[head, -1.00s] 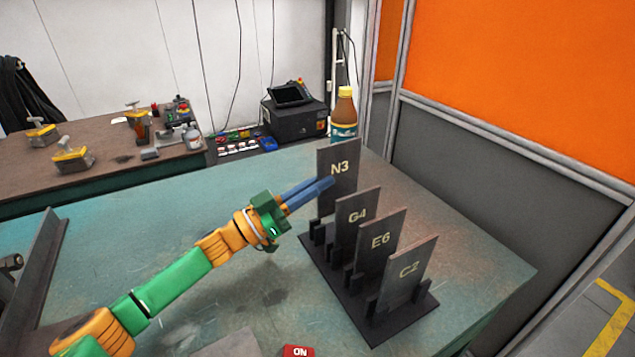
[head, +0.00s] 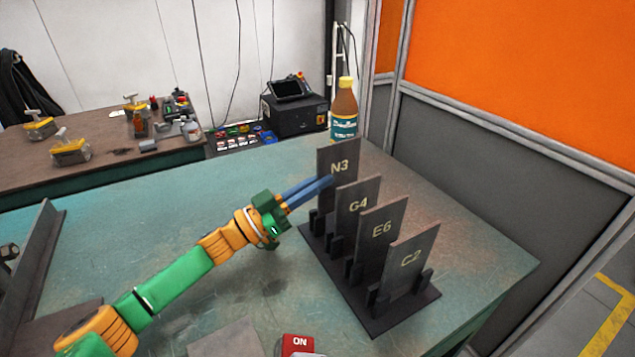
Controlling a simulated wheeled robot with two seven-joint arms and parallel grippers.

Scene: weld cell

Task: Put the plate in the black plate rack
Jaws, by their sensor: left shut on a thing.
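The dark plate marked N3 (head: 342,155) stands upright at the far end of the black plate rack (head: 375,318). My left gripper (head: 325,183) is shut on its left edge. The lower edge of N3 is behind the rack's posts, in line with the far slot; I cannot tell whether it touches the rack's base. Plates G4 (head: 362,192), E6 (head: 385,215) and C2 (head: 415,250) stand upright in the nearer slots. My right gripper is not in view.
A brown bottle (head: 344,108) stands just behind N3. A flat grey plate (head: 225,340) and a red ON box (head: 298,345) are at the table's front. A steel angle (head: 35,255) stands at left. The green table (head: 150,220) is clear left of the rack.

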